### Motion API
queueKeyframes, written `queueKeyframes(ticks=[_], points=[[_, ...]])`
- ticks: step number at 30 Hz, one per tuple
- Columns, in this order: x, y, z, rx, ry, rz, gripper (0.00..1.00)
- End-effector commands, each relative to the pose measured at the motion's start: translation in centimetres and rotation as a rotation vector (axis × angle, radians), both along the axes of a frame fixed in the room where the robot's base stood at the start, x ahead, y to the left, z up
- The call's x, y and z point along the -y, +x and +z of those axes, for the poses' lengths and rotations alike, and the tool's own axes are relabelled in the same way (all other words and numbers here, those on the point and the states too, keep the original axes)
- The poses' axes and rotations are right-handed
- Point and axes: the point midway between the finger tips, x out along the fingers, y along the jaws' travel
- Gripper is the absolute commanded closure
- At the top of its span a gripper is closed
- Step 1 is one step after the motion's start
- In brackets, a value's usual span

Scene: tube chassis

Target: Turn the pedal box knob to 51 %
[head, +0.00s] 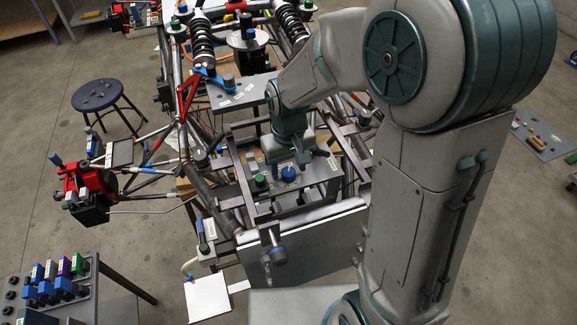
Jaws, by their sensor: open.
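A grey box (318,172) with small pale labels sits in the front part of the tube chassis. A blue knob (289,174) and a green-topped knob (261,181) stand on it. I cannot read the labels, so I cannot tell for sure which is the pedal box knob; its setting is too small to read. My gripper (303,158) points down just behind the blue knob, close to it in the picture. It is open, holding nothing that I can see. Its fingertips are small and partly hidden, and I cannot tell whether they touch anything.
Chassis tubes (190,120) surround the box closely. Another grey panel with a blue lever (213,78) lies behind it. A red and black unit (88,190) sticks out at left. A stool (100,95) and a rack of coloured blocks (50,280) stand at left. My arm covers the right side.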

Motion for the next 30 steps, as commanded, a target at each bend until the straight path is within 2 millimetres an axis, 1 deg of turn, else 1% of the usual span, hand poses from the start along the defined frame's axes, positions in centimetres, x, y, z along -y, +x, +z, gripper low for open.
queueKeyframes(ticks=[4,12,13,14,15,17,18,25,30], points=[[-0.01,-0.01,-0.90,0.000,0.000,0.001,0.46],[-0.01,0.00,-1.08,0.002,0.001,0.001,0.46],[-0.01,0.00,-1.08,0.002,0.001,0.001,0.49],[-0.01,0.00,-1.07,0.002,0.001,0.001,0.57],[0.00,0.00,-1.07,0.002,0.001,0.001,0.68],[0.00,0.01,-1.06,0.002,0.001,0.001,0.85],[0.00,0.01,-1.06,0.002,0.001,0.000,0.91],[0.01,0.01,-1.07,0.002,0.001,-0.009,0.91],[0.00,0.02,-1.12,0.002,0.001,-0.058,0.91]])
